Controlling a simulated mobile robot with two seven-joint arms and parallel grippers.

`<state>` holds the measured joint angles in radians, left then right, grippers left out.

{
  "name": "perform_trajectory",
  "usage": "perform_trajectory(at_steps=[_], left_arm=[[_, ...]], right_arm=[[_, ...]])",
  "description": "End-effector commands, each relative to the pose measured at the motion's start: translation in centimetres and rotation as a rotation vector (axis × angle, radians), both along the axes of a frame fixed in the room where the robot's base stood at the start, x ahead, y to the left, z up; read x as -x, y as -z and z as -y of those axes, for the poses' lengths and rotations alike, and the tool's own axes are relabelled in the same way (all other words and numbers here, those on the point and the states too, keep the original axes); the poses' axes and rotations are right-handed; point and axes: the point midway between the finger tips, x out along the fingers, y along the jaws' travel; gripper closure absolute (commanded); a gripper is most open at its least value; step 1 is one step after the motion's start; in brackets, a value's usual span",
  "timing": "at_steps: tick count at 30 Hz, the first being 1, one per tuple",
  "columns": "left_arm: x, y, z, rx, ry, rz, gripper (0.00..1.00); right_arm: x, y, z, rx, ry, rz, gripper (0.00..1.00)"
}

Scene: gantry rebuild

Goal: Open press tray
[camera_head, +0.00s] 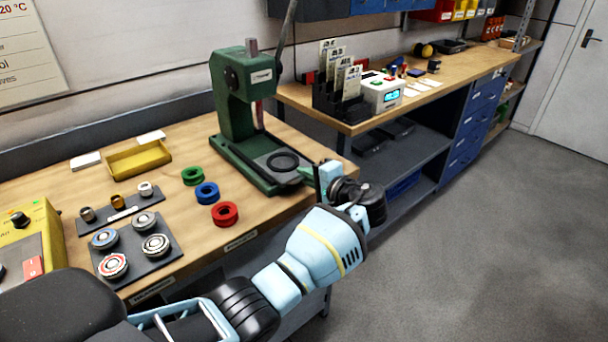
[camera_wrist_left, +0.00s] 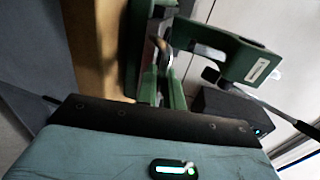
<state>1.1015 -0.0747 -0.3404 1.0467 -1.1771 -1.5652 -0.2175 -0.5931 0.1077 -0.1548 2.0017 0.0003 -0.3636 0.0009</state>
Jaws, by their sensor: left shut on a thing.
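The green press (camera_head: 235,105) stands on the wooden bench. My left gripper (camera_head: 316,178) is at the front right end of the press base, shut on a part there. My own wrist hides part of the grip, and I cannot tell how far the tray is out. My right gripper does not show.
Green (camera_head: 192,176), blue (camera_head: 207,193) and red (camera_head: 225,214) rings lie left of the press. A yellow bin (camera_head: 140,160) and a dark plate with round parts (camera_head: 137,246) are farther left. A second bench (camera_head: 350,125) stands behind right. The floor (camera_head: 470,240) at right is clear.

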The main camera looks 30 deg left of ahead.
Motion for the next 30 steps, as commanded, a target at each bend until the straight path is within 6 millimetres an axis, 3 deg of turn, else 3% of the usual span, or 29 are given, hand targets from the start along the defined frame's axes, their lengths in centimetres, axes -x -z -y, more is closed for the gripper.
perform_trajectory(at_steps=[1, 2, 5, 16, 30], left_arm=[[0.0, 0.2, 0.0, 0.002, 0.003, -0.003, 1.00], [0.0, 0.2, 0.0, 0.002, 0.003, -0.003, 0.89], [0.0, 0.2, 0.0, 0.001, 0.002, -0.002, 0.75], [0.2, 0.0, 0.6, 0.001, 0.003, 0.000, 0.75], [2.6, -1.3, 6.5, 0.002, 0.004, -0.001, 0.75]], right_arm=[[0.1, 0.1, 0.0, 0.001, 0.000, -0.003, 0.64], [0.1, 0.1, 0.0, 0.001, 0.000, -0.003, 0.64], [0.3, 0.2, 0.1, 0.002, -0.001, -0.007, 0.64], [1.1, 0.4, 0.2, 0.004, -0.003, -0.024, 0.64], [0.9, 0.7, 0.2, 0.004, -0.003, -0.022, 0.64]])
